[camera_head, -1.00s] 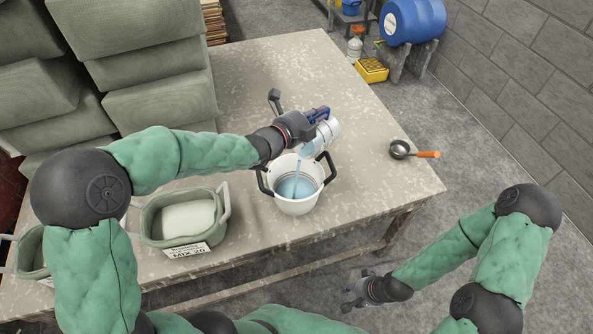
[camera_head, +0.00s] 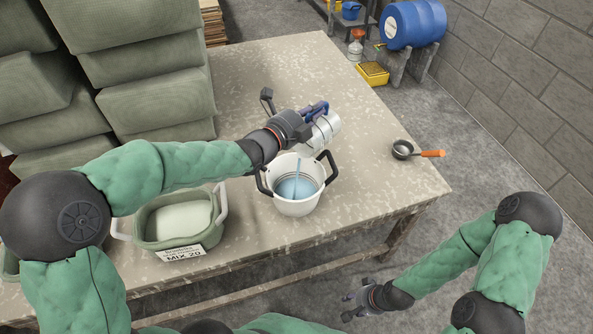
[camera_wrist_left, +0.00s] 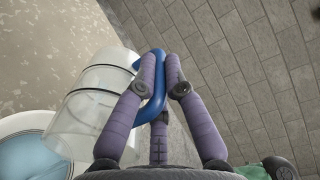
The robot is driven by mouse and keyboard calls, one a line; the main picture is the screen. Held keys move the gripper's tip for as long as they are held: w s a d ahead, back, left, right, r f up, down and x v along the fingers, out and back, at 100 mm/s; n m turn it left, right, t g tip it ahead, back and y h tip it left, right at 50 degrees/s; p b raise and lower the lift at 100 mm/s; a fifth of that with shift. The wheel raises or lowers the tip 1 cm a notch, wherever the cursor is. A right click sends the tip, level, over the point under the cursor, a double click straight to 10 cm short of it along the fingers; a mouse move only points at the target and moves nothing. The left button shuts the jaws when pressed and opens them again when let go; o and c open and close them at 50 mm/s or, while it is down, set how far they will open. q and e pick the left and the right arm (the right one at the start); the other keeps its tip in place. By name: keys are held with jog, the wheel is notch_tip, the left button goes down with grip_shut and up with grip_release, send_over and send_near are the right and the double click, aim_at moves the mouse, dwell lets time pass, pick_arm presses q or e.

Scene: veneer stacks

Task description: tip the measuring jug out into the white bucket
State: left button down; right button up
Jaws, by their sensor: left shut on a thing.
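The measuring jug (camera_head: 325,130) is clear with a blue handle. It is tipped on its side just above the white bucket (camera_head: 297,207), and a thin pale-blue stream falls into the bucket. Blue liquid (camera_head: 290,190) stands inside the bucket. My left gripper (camera_head: 316,110) is shut on the jug's handle. In the left wrist view the fingers close around the blue handle (camera_wrist_left: 157,100), the clear jug (camera_wrist_left: 95,105) looks empty of liquid where visible, and the bucket's rim (camera_wrist_left: 40,120) is at lower left. My right gripper (camera_head: 356,300) hangs low beyond the table's front edge, its jaws unclear.
A green tub (camera_head: 150,230) labelled MIX 20 stands left of the bucket on the table (camera_head: 375,140). A ladle with an orange handle (camera_head: 430,153) lies at right. Large green stacked blocks (camera_head: 160,100) fill the left back.

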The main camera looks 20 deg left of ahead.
aim_at(329, 111)
pick_arm(q)
jog(key=shift+w+d+g+y+p, duration=0.3)
jog(key=shift+w+p, duration=0.2)
jog(key=shift+p, duration=1.1)
jog(key=shift+w+d+g+y+p, duration=0.15)
jog(key=shift+w+g+p, duration=0.3)
jog(key=shift+p, duration=1.1)
jog(key=w+p, duration=0.1)
jog(key=p, duration=0.1)
jog(key=w+d+g+p, duration=0.1)
jog(key=p, duration=0.1)
jog(key=w+d+f+g+y+p, duration=0.1)
jog(key=shift+w+p, duration=0.4)
jog(key=shift+w+f, duration=0.1)
jog(key=shift+f, duration=0.35)
jog(key=p, duration=0.1)
jog(key=w+g+p, duration=0.1)
jog(key=shift+d+g+y+p, duration=0.2)
jog(key=shift+g+y+p, duration=0.05)
jog(key=shift+y+p, duration=0.1)
jog(key=w+d+f+g+y+p, duration=0.4)
jog(key=w+g+p, duration=0.4)
jog(key=p, duration=0.5)
jog(key=shift+w+d+f+g+y, duration=0.15)
jog(key=shift+w+f+g+y, duration=0.25)
jog(key=shift+g, duration=0.8)
